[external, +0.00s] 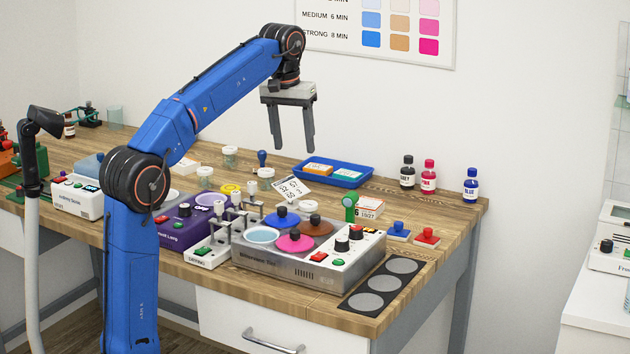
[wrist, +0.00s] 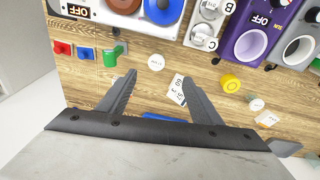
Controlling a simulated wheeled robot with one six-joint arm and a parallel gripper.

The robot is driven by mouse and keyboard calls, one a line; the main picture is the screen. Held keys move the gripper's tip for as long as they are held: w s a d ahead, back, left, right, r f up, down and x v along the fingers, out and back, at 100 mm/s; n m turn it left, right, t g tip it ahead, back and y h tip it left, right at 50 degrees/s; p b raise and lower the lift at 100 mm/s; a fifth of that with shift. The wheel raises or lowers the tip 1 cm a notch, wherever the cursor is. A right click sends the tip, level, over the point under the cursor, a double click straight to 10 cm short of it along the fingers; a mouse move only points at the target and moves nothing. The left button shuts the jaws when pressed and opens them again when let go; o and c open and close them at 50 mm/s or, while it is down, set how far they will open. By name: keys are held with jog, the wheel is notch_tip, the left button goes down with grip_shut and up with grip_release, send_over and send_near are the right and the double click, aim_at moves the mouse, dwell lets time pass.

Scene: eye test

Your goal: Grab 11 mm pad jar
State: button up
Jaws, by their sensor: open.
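Several small jars with pale lids stand on the wooden bench in the external view: one jar behind the steel device (external: 308,207), one near the card (external: 265,174), one further left (external: 205,175) and one at the back (external: 230,152). Their size labels are too small to read, so I cannot tell which is the 11 mm pad jar. My gripper (external: 292,149) is open and empty, pointing down above the bench. In the wrist view, a round white lid (wrist: 156,62) shows just beyond the gap between my fingertips (wrist: 159,77). A pale jar (wrist: 256,103) is to the right.
A printed card (external: 291,189) leans near the jars. Dropper bottles (external: 428,176) stand right.

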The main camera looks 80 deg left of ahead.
jog(key=w+a+f+n, duration=0.1)
jog(key=a+f+n, duration=0.25)
jog(key=a, duration=1.15)
jog(key=n+g, duration=0.1)
jog(key=n, duration=0.1)
send_over(266, 171)
notch_tip(266, 171, down, 5)
jog(key=shift+h, duration=0.4)
jog(key=shift+f, duration=6.15)
jog(key=shift+c, duration=0.4)
jog(key=c, duration=1.1)
jog(key=shift+o, duration=0.2)
jog(key=shift+a+r, duration=0.1)
